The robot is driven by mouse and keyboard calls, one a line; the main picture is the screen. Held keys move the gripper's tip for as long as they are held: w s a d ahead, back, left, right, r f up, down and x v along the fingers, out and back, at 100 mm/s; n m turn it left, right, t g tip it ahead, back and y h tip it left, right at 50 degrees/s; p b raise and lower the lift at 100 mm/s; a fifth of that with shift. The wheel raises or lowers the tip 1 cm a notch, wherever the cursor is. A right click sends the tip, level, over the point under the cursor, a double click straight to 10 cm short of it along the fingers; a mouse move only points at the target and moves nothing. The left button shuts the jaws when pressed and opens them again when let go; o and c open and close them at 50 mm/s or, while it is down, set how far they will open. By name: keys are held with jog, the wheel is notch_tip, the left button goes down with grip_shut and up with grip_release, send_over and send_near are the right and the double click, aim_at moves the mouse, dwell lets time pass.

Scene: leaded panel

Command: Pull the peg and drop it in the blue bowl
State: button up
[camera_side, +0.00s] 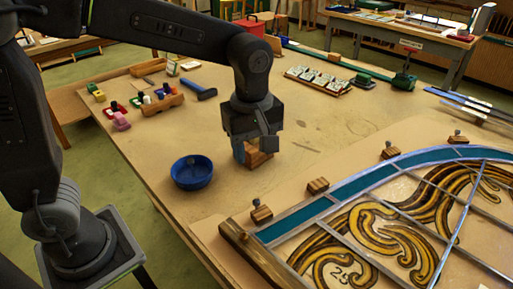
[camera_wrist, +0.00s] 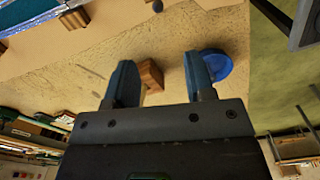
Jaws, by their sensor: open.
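The blue bowl (camera_side: 184,181) stands on the table left of my gripper (camera_side: 254,151) in the side view; a small grey spot shows inside it. My gripper is open, pointing down over a wooden block (camera_side: 259,159). In the wrist view the block (camera_wrist: 151,74) shows between the two blue fingers, nearer the left one; I cannot tell if they touch. The bowl (camera_wrist: 220,64) is partly behind the right finger. No peg is visible on this block; the gripper hides part of it. Other wooden blocks with grey-topped pegs (camera_side: 256,202) line the panel's edge.
The leaded panel (camera_side: 350,207) fills the lower right, with a wooden bar (camera_side: 251,257) at its corner. A rack of small coloured items (camera_side: 161,104) and a blue-handled hammer (camera_side: 199,90) lie behind the bowl. The table between bowl and gripper is clear.

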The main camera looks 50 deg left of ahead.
aim_at(257, 200)
jog(key=shift+n, duration=0.3)
jog(key=f, duration=1.4)
jog(key=shift+w+d+f, duration=0.15)
jog(key=shift+w+d, duration=0.05)
jog(key=shift+d, duration=0.05)
grip_shut()
jog(key=c, duration=0.6)
grip_release()
grip_shut()
jog(key=shift+r, duration=0.4)
jog(key=shift+r, duration=0.35)
